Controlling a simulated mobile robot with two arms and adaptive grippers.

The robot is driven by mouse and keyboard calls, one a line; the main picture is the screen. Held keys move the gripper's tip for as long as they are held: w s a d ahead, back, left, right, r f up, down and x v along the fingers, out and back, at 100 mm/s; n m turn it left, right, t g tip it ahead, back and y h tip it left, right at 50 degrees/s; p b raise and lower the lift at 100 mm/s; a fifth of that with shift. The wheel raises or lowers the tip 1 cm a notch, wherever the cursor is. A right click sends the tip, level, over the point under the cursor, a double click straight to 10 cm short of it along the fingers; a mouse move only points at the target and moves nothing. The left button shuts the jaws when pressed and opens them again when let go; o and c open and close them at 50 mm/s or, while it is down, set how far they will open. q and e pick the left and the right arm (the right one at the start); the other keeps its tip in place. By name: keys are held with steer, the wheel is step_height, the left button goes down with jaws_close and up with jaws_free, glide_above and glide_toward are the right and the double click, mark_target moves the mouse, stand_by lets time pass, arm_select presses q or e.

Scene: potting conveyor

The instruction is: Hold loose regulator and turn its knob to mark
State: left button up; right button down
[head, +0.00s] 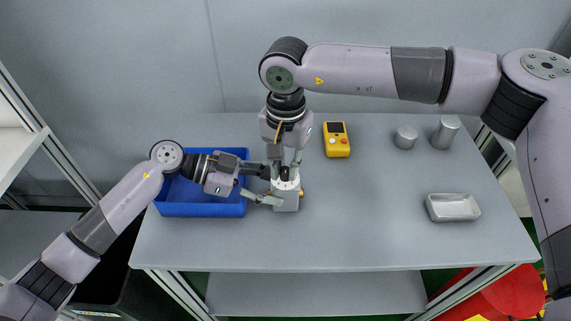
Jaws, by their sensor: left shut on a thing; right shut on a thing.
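The regulator (286,203) stands upright on the grey table, just right of a blue bin. It has a grey block body, a pale round collar on top and small brass-coloured fittings at its sides. My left gripper (276,187) reaches in from the left and is shut on the regulator's body. My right gripper (285,172) points straight down from above and is shut on the knob at the top. The knob is mostly hidden by the fingers, and its mark cannot be made out.
The blue bin (203,211) sits under my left forearm. A yellow handheld device (336,140) lies behind the regulator to the right. Two grey cylinders (405,138) (445,132) stand at the back right. A metal tray (453,207) lies at right. The table's middle front is clear.

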arm_select(q)
steer(key=shift+f, duration=0.1)
arm_select(e)
steer(key=m, duration=0.4)
steer(key=shift+m, duration=0.3)
steer(key=m, duration=1.3)
steer(key=shift+m, duration=0.3)
steer(key=m, duration=1.3)
arm_select(q)
steer(key=shift+a, duration=0.1)
arm_select(e)
steer(key=m, duration=0.4)
steer(key=shift+m, duration=0.3)
steer(key=shift+s, duration=0.1)
